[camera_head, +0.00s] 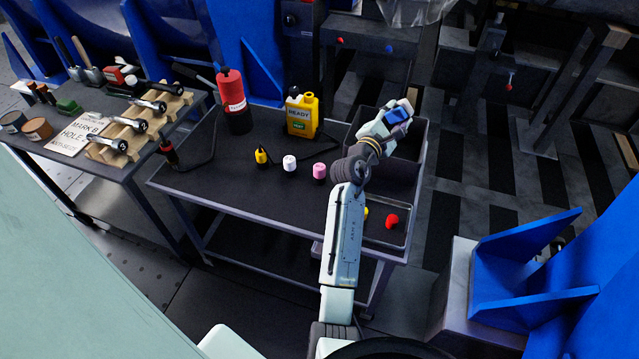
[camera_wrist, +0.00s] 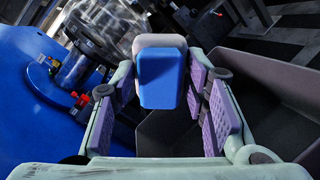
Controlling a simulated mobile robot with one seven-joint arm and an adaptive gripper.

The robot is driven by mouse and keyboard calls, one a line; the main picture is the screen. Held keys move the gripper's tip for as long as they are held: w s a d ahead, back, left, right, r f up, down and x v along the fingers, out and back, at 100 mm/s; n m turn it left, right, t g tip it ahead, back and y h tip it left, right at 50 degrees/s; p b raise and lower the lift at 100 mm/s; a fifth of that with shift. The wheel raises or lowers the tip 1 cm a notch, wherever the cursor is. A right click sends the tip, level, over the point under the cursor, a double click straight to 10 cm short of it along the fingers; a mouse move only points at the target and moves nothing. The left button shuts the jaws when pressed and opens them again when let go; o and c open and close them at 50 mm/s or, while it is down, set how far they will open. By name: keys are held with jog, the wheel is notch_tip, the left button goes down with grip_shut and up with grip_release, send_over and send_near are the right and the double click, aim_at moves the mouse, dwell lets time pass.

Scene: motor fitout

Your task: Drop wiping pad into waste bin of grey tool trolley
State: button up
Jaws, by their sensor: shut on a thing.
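My gripper (camera_head: 391,119) is shut on the wiping pad (camera_head: 398,113), a small block with a blue side and a pale side. The wrist view shows the pad (camera_wrist: 162,80) at the far end between the purple-padded fingers of my gripper (camera_wrist: 163,92). The waste bin (camera_head: 408,178) is a dark, open-topped box at the right end of the grey tool trolley (camera_head: 235,180). In the head view the pad and gripper overlap the bin's opening, above its rim. The bin's wall (camera_wrist: 275,88) shows at the right in the wrist view. Part of the bin is hidden by my arm.
A yellow bottle (camera_head: 302,114) and a red canister (camera_head: 232,103) stand at the trolley's back. Yellow, white and pink small items stand mid-trolley. A shallow tray (camera_head: 388,236) with a red piece lies in front of the bin. Blue frames (camera_head: 540,275) stand at right.

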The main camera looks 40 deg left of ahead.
jog(key=shift+f, duration=0.5)
jog(key=shift+r, duration=0.1)
jog(key=o, duration=1.2)
jog(key=s, duration=1.2)
jog(key=shift+d, duration=0.1)
